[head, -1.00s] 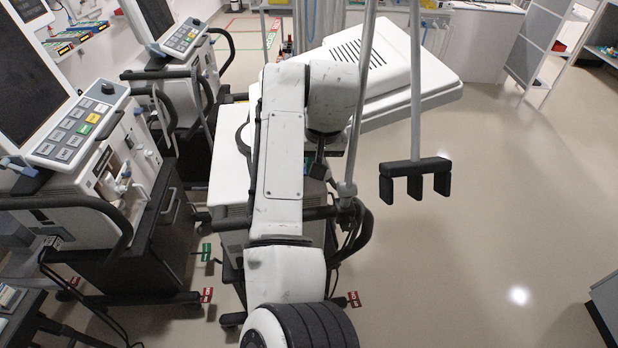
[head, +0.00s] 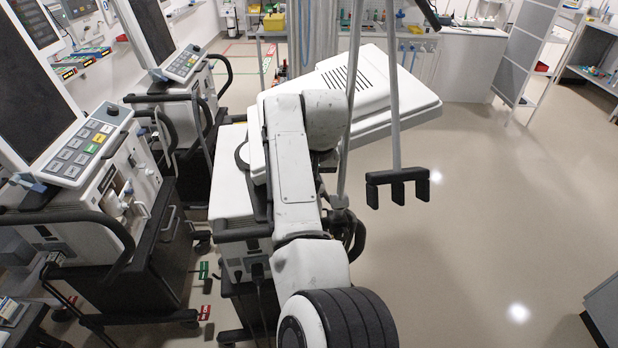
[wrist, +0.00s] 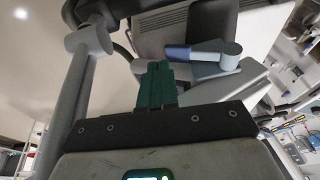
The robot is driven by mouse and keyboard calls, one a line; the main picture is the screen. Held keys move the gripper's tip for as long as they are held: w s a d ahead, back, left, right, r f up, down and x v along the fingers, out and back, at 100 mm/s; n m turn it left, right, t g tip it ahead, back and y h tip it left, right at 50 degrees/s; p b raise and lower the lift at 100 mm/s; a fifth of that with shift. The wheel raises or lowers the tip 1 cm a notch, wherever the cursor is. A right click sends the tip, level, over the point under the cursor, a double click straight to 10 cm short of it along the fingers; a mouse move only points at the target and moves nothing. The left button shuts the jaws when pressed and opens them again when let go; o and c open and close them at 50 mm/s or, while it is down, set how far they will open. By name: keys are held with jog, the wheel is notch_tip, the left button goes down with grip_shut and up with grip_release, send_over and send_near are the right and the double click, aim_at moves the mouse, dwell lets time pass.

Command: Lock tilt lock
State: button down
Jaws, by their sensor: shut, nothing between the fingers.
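In the wrist view, a grey lever with a blue section, which looks like the tilt lock (wrist: 205,50), lies crosswise under the vented rear housing of a ventilator screen (wrist: 180,22). That white screen housing (head: 375,85) is tilted in the head view. My gripper (wrist: 155,70) has its green fingers closed together and empty. Its tips are just below the lever's blue left end; I cannot tell whether they touch. In the head view my gripper and this lever are hidden behind my arm and the screen.
A grey pole (wrist: 78,95) stands close left of my gripper. A hanging arm with a black three-pronged end (head: 398,185) is right of the ventilator. Another ventilator (head: 85,190) stands at left. The floor at right (head: 490,230) is clear.

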jog(key=shift+r, duration=0.2)
jog(key=s+d+r+p, duration=0.1)
jog(key=s+d+r, duration=0.1)
jog(key=s+r, duration=1)
jog(key=shift+s+d+r, duration=0.3)
jog(key=shift+s+r, duration=0.1)
jog(key=shift+s, duration=0.45)
